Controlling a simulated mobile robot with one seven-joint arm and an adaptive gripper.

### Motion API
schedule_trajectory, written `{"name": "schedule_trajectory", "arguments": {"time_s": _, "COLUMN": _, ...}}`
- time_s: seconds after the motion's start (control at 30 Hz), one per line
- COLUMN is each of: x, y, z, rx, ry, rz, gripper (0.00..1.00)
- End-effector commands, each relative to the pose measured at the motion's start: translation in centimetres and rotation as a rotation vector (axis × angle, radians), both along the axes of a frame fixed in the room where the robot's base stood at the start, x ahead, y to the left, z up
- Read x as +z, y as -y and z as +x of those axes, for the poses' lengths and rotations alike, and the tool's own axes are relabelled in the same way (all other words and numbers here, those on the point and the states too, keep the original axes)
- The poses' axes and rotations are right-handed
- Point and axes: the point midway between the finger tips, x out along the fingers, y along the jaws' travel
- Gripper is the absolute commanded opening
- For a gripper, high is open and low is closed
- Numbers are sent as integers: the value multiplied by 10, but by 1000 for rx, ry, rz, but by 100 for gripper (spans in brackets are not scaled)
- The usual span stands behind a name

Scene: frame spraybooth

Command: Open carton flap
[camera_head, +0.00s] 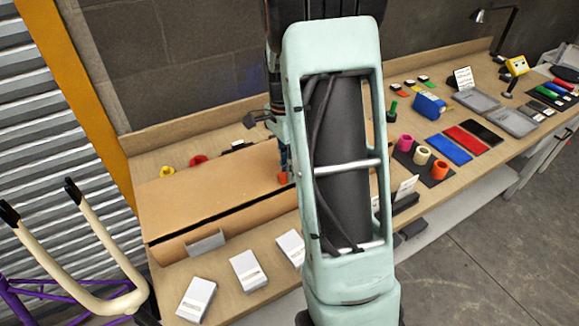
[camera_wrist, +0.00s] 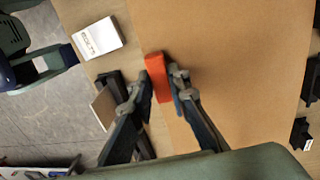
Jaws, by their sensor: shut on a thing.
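The brown cardboard carton (camera_head: 200,192) lies long and low on the workbench in the head view. Its broad top flap (camera_head: 215,180) lies about flat, with a dark gap along its front edge. In the wrist view the flap (camera_wrist: 235,70) fills the middle and right. An orange-red tab (camera_wrist: 159,85) sits by the flap's edge, between my fingertips. My gripper (camera_wrist: 162,78) is shut on this tab. In the head view the tab (camera_head: 283,178) shows at the carton's right part; my arm hides most of my gripper and the carton's right end.
Several white boxes (camera_head: 248,270) lie along the bench's front edge. Red and yellow items (camera_head: 198,160) stand behind the carton. Colored rolls (camera_head: 422,155), trays (camera_head: 477,101) and a blue item (camera_head: 428,104) occupy the bench to the right. A cream-colored tubular frame (camera_head: 100,250) stands at left.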

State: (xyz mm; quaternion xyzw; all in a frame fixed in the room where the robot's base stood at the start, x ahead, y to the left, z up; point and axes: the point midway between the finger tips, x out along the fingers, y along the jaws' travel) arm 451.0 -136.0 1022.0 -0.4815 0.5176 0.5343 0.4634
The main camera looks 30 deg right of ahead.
Motion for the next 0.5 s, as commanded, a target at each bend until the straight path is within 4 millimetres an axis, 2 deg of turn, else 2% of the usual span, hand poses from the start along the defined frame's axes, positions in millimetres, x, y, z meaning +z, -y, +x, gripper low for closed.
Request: {"name": "schedule_trajectory", "arguments": {"time_s": 0.5, "x": 7, "y": 1, "z": 2, "rx": 0, "ry": -21, "rz": -3, "gripper": 0}}
